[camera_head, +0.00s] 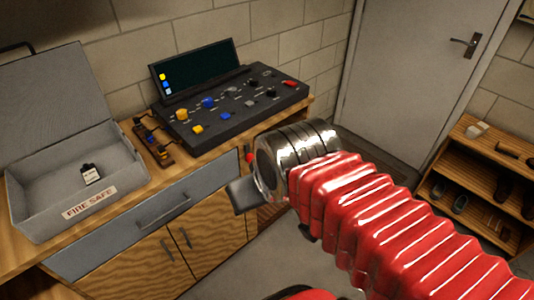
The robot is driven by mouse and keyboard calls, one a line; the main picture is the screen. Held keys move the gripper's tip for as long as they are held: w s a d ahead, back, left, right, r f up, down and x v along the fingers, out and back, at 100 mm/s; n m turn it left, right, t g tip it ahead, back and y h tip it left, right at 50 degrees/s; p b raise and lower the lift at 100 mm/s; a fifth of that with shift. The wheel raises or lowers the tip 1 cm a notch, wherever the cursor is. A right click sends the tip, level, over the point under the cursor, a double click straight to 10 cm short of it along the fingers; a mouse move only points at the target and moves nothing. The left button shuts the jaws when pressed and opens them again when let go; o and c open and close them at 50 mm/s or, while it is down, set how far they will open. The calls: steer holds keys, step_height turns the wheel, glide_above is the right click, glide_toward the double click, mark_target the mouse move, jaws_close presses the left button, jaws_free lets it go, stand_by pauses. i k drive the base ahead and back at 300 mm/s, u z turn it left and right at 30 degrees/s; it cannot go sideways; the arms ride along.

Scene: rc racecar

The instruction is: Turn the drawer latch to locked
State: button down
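The grey drawer (112,236) sits under the wooden counter, with a bar handle (163,211) on its front; it looks closed. I cannot clearly make out the drawer latch. A small red knob-like part (250,157) shows at the counter's front edge, just left of my metal wrist, and I cannot tell whether it belongs to the latch. My gripper (243,195) shows as a dark grey finger-like piece below the wrist, in front of the drawer's right end. My wrist hides the rest of it, so its opening and any contact are unclear.
An open grey fire safe box (75,205) holds a small dark object with a white label (90,175). A control console (235,108) with a screen (195,70) stands on the counter. Wooden cabinet doors (180,255) are below. A shelf (485,165) and door (405,75) stand right.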

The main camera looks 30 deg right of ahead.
mark_target(249, 156)
steer(key=z, duration=0.4)
steer(key=k, duration=1.35)
steer(key=u, duration=0.45)
steer(key=i, duration=2.05)
steer(key=z, duration=0.15)
